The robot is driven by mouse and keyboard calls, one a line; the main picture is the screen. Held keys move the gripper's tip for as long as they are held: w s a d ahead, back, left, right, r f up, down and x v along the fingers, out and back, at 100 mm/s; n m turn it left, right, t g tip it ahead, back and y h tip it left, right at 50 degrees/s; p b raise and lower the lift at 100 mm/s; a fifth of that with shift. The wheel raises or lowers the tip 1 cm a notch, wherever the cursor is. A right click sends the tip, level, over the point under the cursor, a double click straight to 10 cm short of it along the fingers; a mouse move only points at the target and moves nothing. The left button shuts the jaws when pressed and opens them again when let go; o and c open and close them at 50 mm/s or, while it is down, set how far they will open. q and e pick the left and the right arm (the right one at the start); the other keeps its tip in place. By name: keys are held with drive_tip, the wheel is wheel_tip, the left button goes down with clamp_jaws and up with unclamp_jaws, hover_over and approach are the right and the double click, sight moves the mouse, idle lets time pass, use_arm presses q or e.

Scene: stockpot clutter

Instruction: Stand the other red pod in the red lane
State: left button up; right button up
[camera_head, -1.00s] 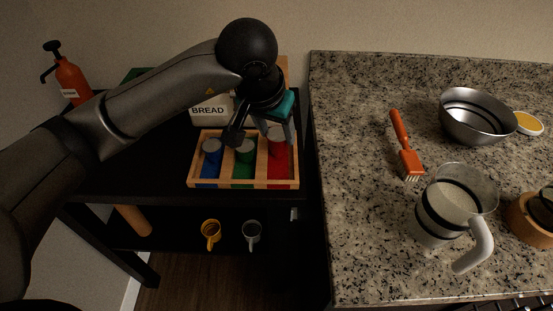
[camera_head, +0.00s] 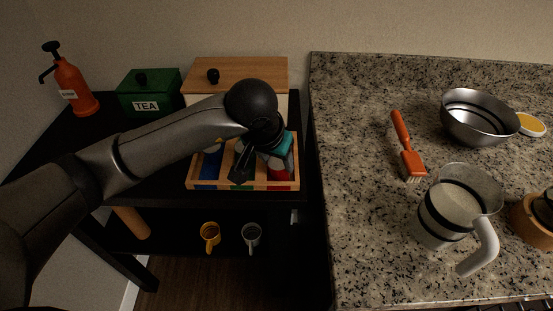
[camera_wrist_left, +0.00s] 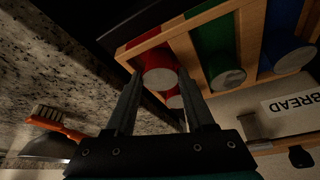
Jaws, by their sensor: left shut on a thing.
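The wooden tray (camera_head: 242,187) stands on the black table, with blue, green and red lanes from left to right. My left gripper (camera_head: 270,170) is over the red lane, pointing down. In the left wrist view, its fingers (camera_wrist_left: 160,85) are shut on a red pod (camera_wrist_left: 156,60) with a grey top. This pod is upright or nearly so at the red lane; I cannot tell if it touches the floor. A second red pod (camera_wrist_left: 174,101) shows partly between the fingers, towards the bread box. The arm hides much of the tray in the head view. My right gripper is out of view.
Blue (camera_wrist_left: 293,60) and green (camera_wrist_left: 228,76) pods stand in neighbouring lanes. The bread box (camera_head: 240,70) and green tea box (camera_head: 149,92) are behind the tray. The granite counter to the right holds a brush (camera_head: 407,150), bowl (camera_head: 479,118) and pitcher (camera_head: 452,210).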

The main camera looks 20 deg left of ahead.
use_arm(q)
drive_tip(key=o, duration=1.3)
drive_tip(key=shift+r+p, duration=0.15)
drive_tip(key=shift+p, duration=0.15)
drive_tip(key=p+v, duration=0.1)
drive_tip(key=v, duration=1.1)
